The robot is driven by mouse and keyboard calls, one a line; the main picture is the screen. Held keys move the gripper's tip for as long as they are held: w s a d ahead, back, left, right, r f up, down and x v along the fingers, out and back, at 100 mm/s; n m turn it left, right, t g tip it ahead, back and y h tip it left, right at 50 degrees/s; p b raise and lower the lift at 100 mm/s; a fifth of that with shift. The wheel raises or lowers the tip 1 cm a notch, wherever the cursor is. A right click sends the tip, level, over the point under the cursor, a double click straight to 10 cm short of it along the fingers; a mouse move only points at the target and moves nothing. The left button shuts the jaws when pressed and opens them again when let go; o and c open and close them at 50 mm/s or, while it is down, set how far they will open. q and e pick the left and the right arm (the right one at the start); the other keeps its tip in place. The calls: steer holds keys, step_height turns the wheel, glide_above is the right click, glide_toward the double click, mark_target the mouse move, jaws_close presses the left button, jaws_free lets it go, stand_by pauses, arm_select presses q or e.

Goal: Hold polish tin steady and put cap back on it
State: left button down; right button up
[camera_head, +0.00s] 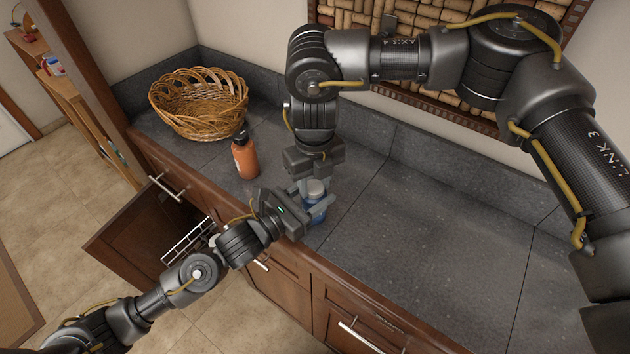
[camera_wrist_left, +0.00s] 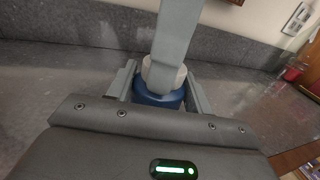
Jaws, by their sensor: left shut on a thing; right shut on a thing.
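The blue polish tin (camera_head: 314,213) stands upright near the counter's front edge; it also shows in the left wrist view (camera_wrist_left: 157,98). My left gripper (camera_head: 313,207) is shut on its body from the side. The pale cap (camera_head: 316,187) is right at the top of the tin, and shows beige in the left wrist view (camera_wrist_left: 152,69). My right gripper (camera_head: 314,183) points down from above and is shut on the cap. One of its fingers hides part of the cap in the left wrist view. I cannot tell whether the cap is fully seated.
An orange bottle with a black top (camera_head: 245,158) stands left of the tin. A wicker basket (camera_head: 199,104) sits at the back left. The grey counter (camera_head: 440,235) is clear to the right. A cabinet door (camera_head: 135,228) hangs open below, at left.

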steer(key=m, duration=0.2)
steer(key=shift+a+m, duration=0.1)
steer(key=shift+m, duration=0.2)
steer(key=o, duration=1.1)
steer(key=shift+r, duration=2.2)
steer(key=shift+c, duration=0.3)
